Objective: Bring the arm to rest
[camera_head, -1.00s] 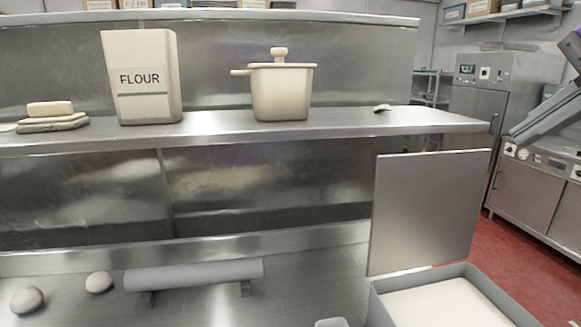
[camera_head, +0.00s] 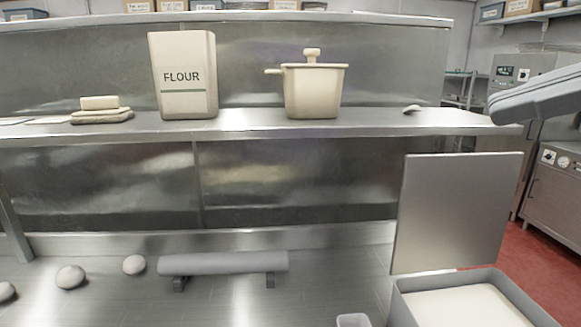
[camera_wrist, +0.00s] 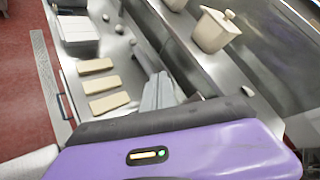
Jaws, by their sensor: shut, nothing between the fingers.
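My gripper (camera_wrist: 158,88) shows in the wrist view as grey fingers close together beyond the purple wrist body. It is shut and empty. In the head view a grey part of my arm (camera_head: 545,95) reaches in from the right edge, in front of the shelf's right end. It overlaps the far cabinets in the picture. The rest of the arm is out of the head view.
A shelf (camera_head: 255,128) holds a flour container (camera_head: 185,90) and a lidded pot (camera_head: 313,92). Below lie a grey roller on supports (camera_head: 225,263) and several rounded lumps. An upright metal panel (camera_head: 455,212) stands behind a grey bin (camera_head: 400,300) at right.

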